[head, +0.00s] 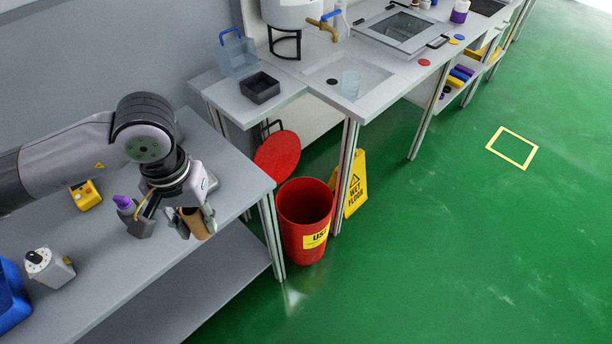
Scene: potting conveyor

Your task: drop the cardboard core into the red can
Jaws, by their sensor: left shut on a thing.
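The cardboard core (196,226) is a short brown tube. My left gripper (195,224) is shut on it, close over the grey table near its right edge. I cannot tell whether the core touches the table top. The red can (305,238) stands open on the green floor, to the right of the table's corner, with a yellow label on its front. Its inside looks empty as far as I can see. A round red lid (277,156) is tilted up behind the can. My right gripper is not in view.
On the grey table (140,275) stand a purple-capped bottle (126,206) close by my gripper, a yellow box (88,196), a grey device with a knob (50,267) and a blue container (10,295). A bench leg and a yellow wet-floor sign (356,185) stand right of the can.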

